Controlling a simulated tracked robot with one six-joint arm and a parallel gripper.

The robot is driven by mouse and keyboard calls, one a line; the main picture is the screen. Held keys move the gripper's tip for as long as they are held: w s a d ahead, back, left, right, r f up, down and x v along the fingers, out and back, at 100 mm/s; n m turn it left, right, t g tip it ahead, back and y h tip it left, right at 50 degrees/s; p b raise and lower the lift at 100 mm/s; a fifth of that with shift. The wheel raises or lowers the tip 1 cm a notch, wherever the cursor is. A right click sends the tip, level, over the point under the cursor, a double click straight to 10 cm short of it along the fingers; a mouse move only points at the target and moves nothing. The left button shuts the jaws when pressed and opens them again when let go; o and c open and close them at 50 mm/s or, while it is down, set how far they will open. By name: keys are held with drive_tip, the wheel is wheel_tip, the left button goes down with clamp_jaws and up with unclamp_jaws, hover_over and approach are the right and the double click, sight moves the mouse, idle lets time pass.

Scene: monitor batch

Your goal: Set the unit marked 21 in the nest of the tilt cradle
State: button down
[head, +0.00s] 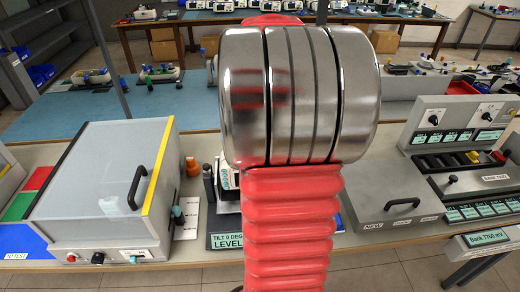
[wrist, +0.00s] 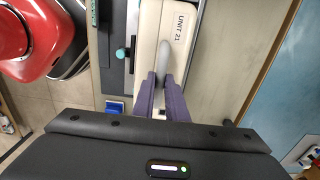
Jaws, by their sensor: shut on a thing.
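In the wrist view, my gripper (wrist: 163,82) has its purple fingers shut on the grey handle (wrist: 164,62) of a cream unit (wrist: 185,65) marked UNIT 21. Dark and grey metal parts with a teal knob (wrist: 121,54) lie along the unit's left side. In the head view, my arm hides the gripper and most of the tilt cradle. The cradle's sign (head: 229,241) reads TILT 0 DEG, LEVEL. A small cream part (head: 227,178) shows left of my arm above the sign. I cannot tell whether the unit rests in the nest or is above it.
A clear-lidded tester box (head: 100,175) with a black handle stands left of the cradle. A grey lidded box marked NEW (head: 398,200) and a bank tester (head: 465,160) stand at right. An orange item (head: 192,167) is near the cradle. A blue bench (head: 170,110) lies behind.

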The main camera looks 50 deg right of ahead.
drive_tip(key=shift+f, duration=1.8)
drive_tip(key=c, duration=1.8)
unclamp_jaws()
drive_tip(key=shift+f, duration=0.15)
drive_tip(key=shift+o, duration=0.2)
wheel_tip(320, 180, up, 12)
drive_tip(key=shift+r, duration=0.1)
